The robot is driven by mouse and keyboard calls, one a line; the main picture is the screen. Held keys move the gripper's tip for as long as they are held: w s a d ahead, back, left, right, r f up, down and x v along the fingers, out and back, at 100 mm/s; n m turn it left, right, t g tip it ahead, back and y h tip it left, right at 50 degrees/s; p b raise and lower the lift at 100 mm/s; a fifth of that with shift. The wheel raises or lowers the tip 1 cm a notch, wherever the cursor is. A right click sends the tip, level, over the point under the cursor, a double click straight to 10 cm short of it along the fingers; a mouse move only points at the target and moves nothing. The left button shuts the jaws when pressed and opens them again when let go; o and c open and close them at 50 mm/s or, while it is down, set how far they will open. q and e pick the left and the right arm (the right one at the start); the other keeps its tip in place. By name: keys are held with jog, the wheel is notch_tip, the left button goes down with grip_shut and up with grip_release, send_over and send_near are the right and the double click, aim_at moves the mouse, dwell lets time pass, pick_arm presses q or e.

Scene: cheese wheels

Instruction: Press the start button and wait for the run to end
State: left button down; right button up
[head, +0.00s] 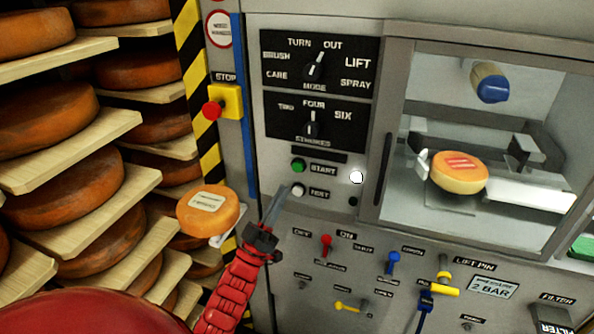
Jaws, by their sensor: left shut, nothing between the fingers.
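The green start button (298,165) is on the grey control panel, left of its START label. A white button (298,190) sits just below it. My left gripper (286,190) is shut and empty, its tips pointing up at the panel beside the white button, below the start button; whether they touch the panel I cannot tell. A round white lamp (357,177) looks lit, right of the start button. Behind the machine's window (420,80), an orange cheese wheel (459,184) with red marks lies near a blue-ended roller (490,82). My right gripper is not in view.
A red stop button (212,110) on a yellow box is at upper left. The mode knob (315,66) and strokes knob (312,128) sit above. Coloured valves, including a red one (326,244), are below. A labelled cheese (208,210) and loaded shelves (70,140) stand left.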

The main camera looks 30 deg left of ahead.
aim_at(298, 167)
pick_arm(q)
jog(key=shift+h, duration=0.3)
jog(key=shift+w+a+b, duration=0.25)
jog(key=shift+w+b, duration=0.25)
jog(key=shift+w, duration=0.6)
jog(key=shift+w+a+b, duration=0.25)
jog(key=shift+w+b, duration=0.2)
jog(key=shift+w, duration=0.7)
jog(key=shift+w+a+b, duration=0.25)
jog(key=shift+w+b, duration=0.25)
jog(key=shift+w, duration=0.6)
jog(key=shift+w+a, duration=0.1)
jog(key=shift+w, duration=0.3)
